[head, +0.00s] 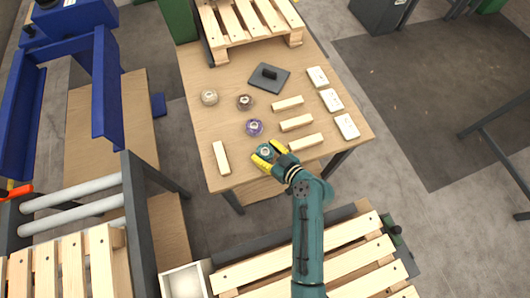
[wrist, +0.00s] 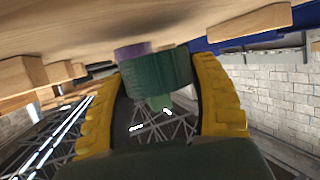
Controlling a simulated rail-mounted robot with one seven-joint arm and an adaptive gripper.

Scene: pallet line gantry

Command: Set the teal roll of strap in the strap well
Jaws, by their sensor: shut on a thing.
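The teal roll of strap (head: 264,151) is near the front edge of the wooden table, between the yellow fingers of my gripper (head: 266,153). In the wrist view, which shows the table surface at the top, the dark teal roll (wrist: 160,74) sits between both fingers of my gripper (wrist: 163,66), which is shut on it. I cannot tell whether it touches the table or is just above it. A pale open-topped box (head: 205,268) stands at the bottom, left of my arm; I cannot tell for sure whether it is the strap well.
On the table (head: 205,130) a purple roll (head: 254,127) is just behind the teal one, with brown (head: 245,102) and beige (head: 209,97) rolls farther back. Wooden blocks (head: 296,123) lie to the right and one block (head: 221,158) left. A slatted pallet (head: 340,262) is at the bottom.

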